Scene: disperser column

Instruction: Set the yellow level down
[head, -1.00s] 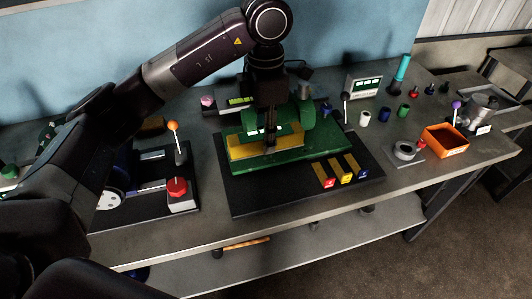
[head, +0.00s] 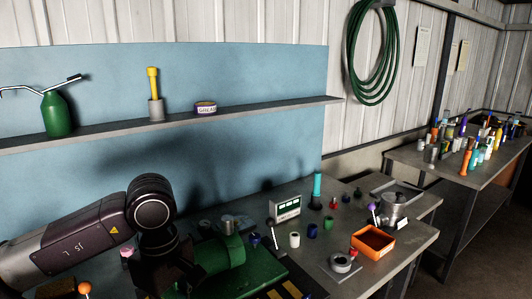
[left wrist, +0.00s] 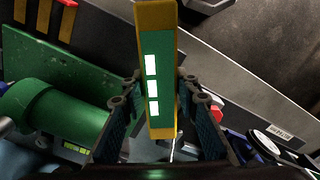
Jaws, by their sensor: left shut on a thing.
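The yellow level (left wrist: 155,22), a long bar with a green face and several white windows, is between the fingers of my left gripper (left wrist: 162,105) in the left wrist view. The fingers are shut on its sides. The far end of the level extends beyond the fingertips. The green machine plate (left wrist: 95,62) with its green cylinder (left wrist: 68,118) is beside it. In the head view the green plate (head: 262,272) is at the bottom edge, and the level and my fingertips are out of sight. I cannot tell the level's height above the surfaces. My right gripper is not in view.
The bench holds a small display box (head: 285,208), an orange tray (head: 374,242), a grey ring (head: 341,263) and several small cylinders. A shelf (head: 250,107) above carries a green oil can (head: 56,114). A red button (left wrist: 216,112) shows in the left wrist view.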

